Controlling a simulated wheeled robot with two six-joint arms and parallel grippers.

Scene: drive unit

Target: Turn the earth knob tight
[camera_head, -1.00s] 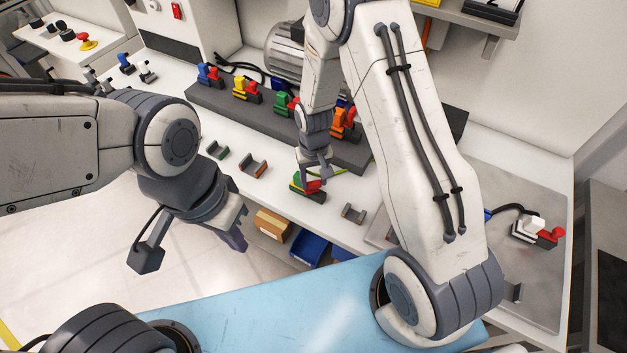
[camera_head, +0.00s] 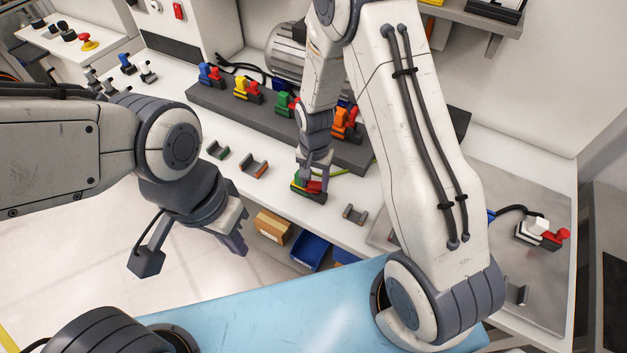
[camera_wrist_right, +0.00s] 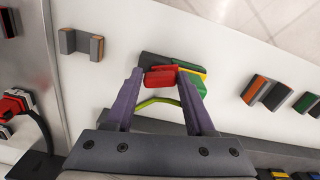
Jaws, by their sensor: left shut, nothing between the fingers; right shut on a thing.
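A green-and-yellow connector (camera_head: 298,184) with a red knob (camera_head: 314,187) sits on the white bench's front strip, with a green-yellow lead at it. It also shows in the right wrist view, with its green body (camera_wrist_right: 192,85) and red knob (camera_wrist_right: 160,77). I take this to be the earth one. My right gripper (camera_head: 316,182) points down and is shut on the red knob, a finger on each side (camera_wrist_right: 160,80). My left gripper (camera_head: 238,245) is shut and empty, in front of the bench, well left of the connector.
A dark block (camera_head: 220,100) behind carries several coloured connectors. A white-and-red connector (camera_head: 540,232) lies on the metal plate at right. Boxes sit below the bench.

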